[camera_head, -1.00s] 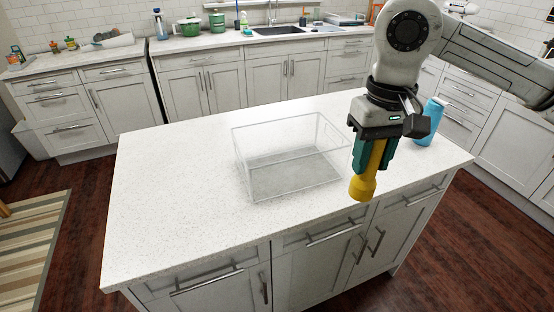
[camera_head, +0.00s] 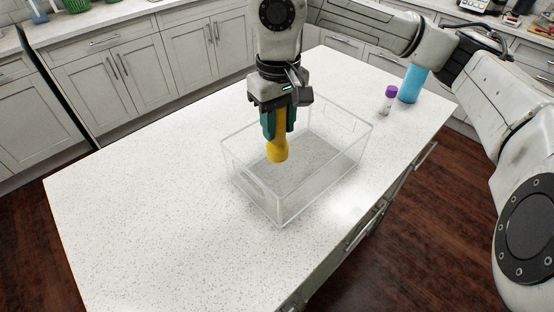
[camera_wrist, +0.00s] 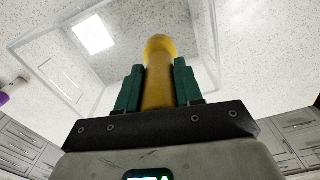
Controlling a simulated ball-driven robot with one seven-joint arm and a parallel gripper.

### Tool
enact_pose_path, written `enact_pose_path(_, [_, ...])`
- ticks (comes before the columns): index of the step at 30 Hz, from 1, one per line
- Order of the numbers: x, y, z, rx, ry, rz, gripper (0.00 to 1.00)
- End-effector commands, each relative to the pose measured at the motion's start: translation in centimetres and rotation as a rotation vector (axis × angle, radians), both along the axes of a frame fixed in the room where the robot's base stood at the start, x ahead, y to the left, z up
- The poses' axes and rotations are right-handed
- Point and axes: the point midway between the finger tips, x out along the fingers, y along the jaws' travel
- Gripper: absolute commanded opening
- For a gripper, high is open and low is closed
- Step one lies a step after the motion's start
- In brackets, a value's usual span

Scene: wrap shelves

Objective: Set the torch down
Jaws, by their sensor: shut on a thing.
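The torch (camera_head: 278,150) is yellow, with a wider head at its lower end. My gripper (camera_head: 278,128) is shut on it and holds it upright, head down. In the head view the torch overlaps the left part of a clear open bin (camera_head: 283,217) on the white island counter (camera_head: 150,200). It seems to hang at or above the bin's rim height; its exact depth over the bin is hard to tell. In the wrist view the torch (camera_wrist: 158,75) sits between the green fingers, with the bin's walls and the speckled counter beyond it.
A small clear bottle with a purple cap (camera_head: 388,101) and a blue cylinder (camera_head: 411,86) stand on the counter to the right of the bin. The counter left of the bin is bare. Cabinets line the back.

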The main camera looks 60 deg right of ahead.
Motion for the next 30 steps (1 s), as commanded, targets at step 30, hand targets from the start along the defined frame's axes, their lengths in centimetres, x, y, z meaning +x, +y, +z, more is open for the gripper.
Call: enact_pose_path(30, [0.0, 0.0, -10.2, 0.001, 0.0, -0.001, 0.0])
